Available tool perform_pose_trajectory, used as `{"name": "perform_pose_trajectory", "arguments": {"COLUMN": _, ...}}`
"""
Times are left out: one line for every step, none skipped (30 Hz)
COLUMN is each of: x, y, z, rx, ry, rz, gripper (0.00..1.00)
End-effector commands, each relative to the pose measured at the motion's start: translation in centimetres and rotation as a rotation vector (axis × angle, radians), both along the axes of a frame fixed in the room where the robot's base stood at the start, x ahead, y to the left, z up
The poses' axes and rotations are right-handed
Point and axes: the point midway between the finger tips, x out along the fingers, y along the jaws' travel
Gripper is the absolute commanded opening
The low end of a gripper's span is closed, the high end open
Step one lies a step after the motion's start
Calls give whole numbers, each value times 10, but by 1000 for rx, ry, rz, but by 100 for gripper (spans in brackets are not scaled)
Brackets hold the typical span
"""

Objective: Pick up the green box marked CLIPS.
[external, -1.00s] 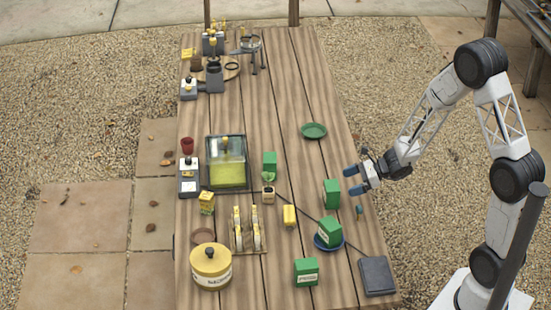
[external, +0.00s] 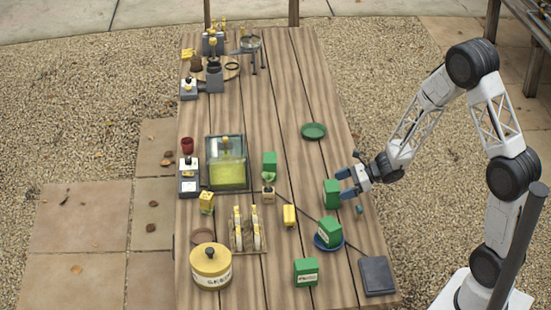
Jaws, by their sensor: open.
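Several green boxes stand on the wooden table. One green box (external: 331,194) stands near the right edge, right at my gripper. The lettering is too small to read, so I cannot tell which is marked CLIPS. My gripper (external: 344,184) is open, its blue fingertips at the right side of the edge box. I cannot tell whether they touch it.
The blue dish (external: 343,243) and a dark flat block (external: 377,276) lie in front of my gripper. A small yellow box (external: 289,216) stands to the left. A green dish (external: 314,131) lies farther back, with clear tabletop around it. A dark cord runs across the table.

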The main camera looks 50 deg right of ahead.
Motion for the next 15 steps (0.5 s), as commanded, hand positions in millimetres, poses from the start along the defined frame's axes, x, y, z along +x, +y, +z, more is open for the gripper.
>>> {"name": "perform_pose_trajectory", "arguments": {"x": 2, "y": 3, "z": -2, "rx": 0, "ry": 0, "rz": 1, "gripper": 100}}
{"name": "perform_pose_trajectory", "arguments": {"x": 4, "y": 4, "z": -3, "rx": 0, "ry": 1, "rz": 2, "gripper": 100}}
{"name": "perform_pose_trajectory", "arguments": {"x": 6, "y": 6, "z": -5, "rx": 0, "ry": 1, "rz": 2, "gripper": 100}}
{"name": "perform_pose_trajectory", "arguments": {"x": 8, "y": 8, "z": -6, "rx": 1, "ry": 1, "rz": 2, "gripper": 100}}
{"name": "perform_pose_trajectory", "arguments": {"x": 10, "y": 10, "z": -7, "rx": 1, "ry": 1, "rz": 2, "gripper": 100}}
{"name": "perform_pose_trajectory", "arguments": {"x": 12, "y": 12, "z": -9, "rx": 1, "ry": 1, "rz": 2, "gripper": 100}}
{"name": "perform_pose_trajectory", "arguments": {"x": 14, "y": 15, "z": -10, "rx": 0, "ry": 1, "rz": 2, "gripper": 100}}
{"name": "perform_pose_trajectory", "arguments": {"x": 16, "y": 16, "z": -12, "rx": 0, "ry": 1, "rz": 2, "gripper": 100}}
{"name": "perform_pose_trajectory", "arguments": {"x": 18, "y": 19, "z": -13, "rx": -1, "ry": 1, "rz": 2, "gripper": 100}}
{"name": "perform_pose_trajectory", "arguments": {"x": 20, "y": 21, "z": -14, "rx": -1, "ry": 1, "rz": 2, "gripper": 100}}
{"name": "perform_pose_trajectory", "arguments": {"x": 22, "y": 22, "z": -15, "rx": -1, "ry": 0, "rz": 1, "gripper": 100}}
{"name": "perform_pose_trajectory", "arguments": {"x": 24, "y": 25, "z": -16, "rx": -1, "ry": 0, "rz": 1, "gripper": 100}}
{"name": "perform_pose_trajectory", "arguments": {"x": 26, "y": 26, "z": -17, "rx": -1, "ry": 0, "rz": 1, "gripper": 100}}
{"name": "perform_pose_trajectory", "arguments": {"x": 27, "y": 27, "z": -18, "rx": -1, "ry": 0, "rz": 1, "gripper": 100}}
{"name": "perform_pose_trajectory", "arguments": {"x": 28, "y": 28, "z": -19, "rx": -1, "ry": 0, "rz": 1, "gripper": 100}}
